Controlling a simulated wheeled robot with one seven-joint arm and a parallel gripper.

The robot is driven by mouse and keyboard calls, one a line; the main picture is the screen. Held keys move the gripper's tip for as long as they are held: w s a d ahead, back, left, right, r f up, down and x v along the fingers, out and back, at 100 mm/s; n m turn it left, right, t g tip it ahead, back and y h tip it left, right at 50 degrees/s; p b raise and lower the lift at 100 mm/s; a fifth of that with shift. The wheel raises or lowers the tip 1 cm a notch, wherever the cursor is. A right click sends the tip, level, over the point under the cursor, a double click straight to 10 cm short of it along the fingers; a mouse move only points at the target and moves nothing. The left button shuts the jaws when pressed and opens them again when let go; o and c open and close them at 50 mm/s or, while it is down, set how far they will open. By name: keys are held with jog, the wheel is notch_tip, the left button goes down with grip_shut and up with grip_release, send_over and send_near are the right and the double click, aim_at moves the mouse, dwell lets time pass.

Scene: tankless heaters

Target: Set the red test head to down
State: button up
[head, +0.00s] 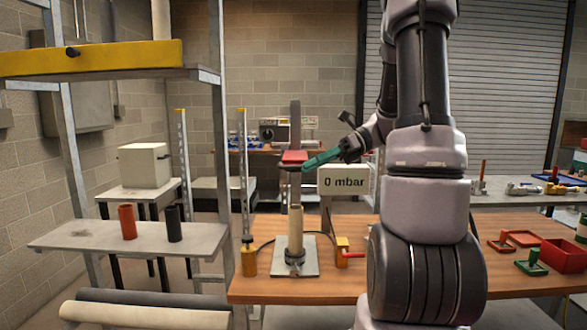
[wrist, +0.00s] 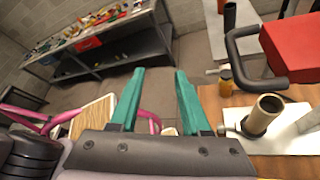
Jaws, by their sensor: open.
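The red test head (head: 293,156) is up on a grey post, above an upright cream tube (head: 295,228) on a pale base plate (head: 310,258). A gap shows between head and tube. My gripper (head: 306,166) has teal fingers and is beside the head, at its right in the head view. In the wrist view, my gripper (wrist: 158,72) is open with nothing between its fingers. There the red head (wrist: 298,45) and its dark loop handle (wrist: 238,45) lie right of the fingers, apart from them. The tube (wrist: 265,114) stands below the head.
A "0 mbar" display (head: 344,181) stands behind the base plate. A yellow bottle (head: 249,257) and a yellow valve with a red lever (head: 343,250) flank the plate on the wooden bench (head: 300,289). A red bin (head: 563,254) is at the right. A shelf holds orange (head: 127,222) and black cylinders (head: 174,223).

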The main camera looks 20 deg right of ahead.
aim_at(284, 166)
jog(key=w+d+f+m+t+y, duration=0.3)
jog(key=w+d+m+t, duration=0.2)
jog(key=w+d+m, duration=0.3)
jog(key=x, duration=0.3)
jog(key=s+x, duration=0.1)
jog(key=x, duration=0.6)
jog(key=shift+s+a+r, duration=0.2)
jog(key=shift+a+r, duration=0.05)
jog(key=shift+a, duration=0.05)
grip_shut()
jog(key=shift+w+r, duration=0.15)
dwell(0.5)
